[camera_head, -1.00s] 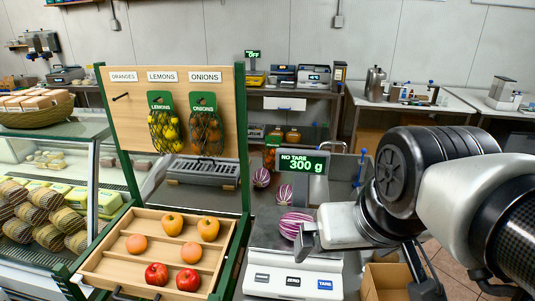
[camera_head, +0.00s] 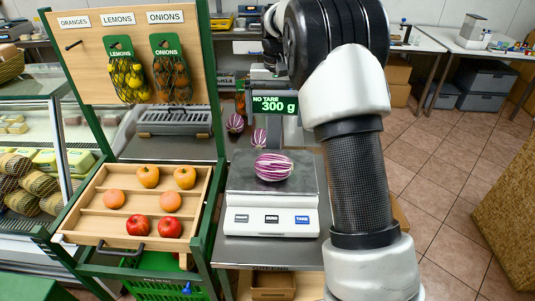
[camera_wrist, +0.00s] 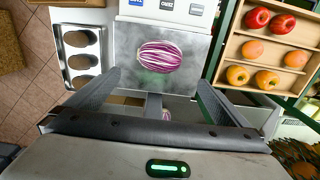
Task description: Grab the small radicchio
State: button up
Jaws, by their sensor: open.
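A purple-and-white striped radicchio (camera_head: 273,167) lies on the metal plate of the scale (camera_head: 243,183); its display (camera_head: 275,104) reads 300 g. Two more radicchios, one (camera_head: 235,123) and another (camera_head: 259,138), lie behind the scale and look smaller from here. In the wrist view the radicchio on the scale (camera_wrist: 159,56) lies ahead of and between the fingers, apart from them. A bit of another radicchio (camera_wrist: 167,115) shows beyond the gripper's crossbar. My gripper (camera_wrist: 158,80) is open and empty. In the head view it is mostly hidden at the top, behind my arm.
A wooden tray (camera_head: 94,211) with apples and orange fruit stands left of the scale. Above it, a board (camera_head: 85,60) holds netted lemons and onions. A tray with brown oval items (camera_wrist: 97,61) shows in the wrist view.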

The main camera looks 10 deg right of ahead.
aim_at(274, 155)
jog(key=f, duration=0.9)
jog(key=w+f, duration=0.1)
jog(key=f, duration=0.3)
jog(key=shift+f, duration=0.3)
jog(key=shift+s+a+f+p, duration=0.15)
jog(key=shift+f+p, duration=0.55)
jog(key=shift+f, duration=2)
jog(key=shift+c, duration=0.4)
jog(key=shift+r, duration=0.15)
jog(key=c, duration=0.9)
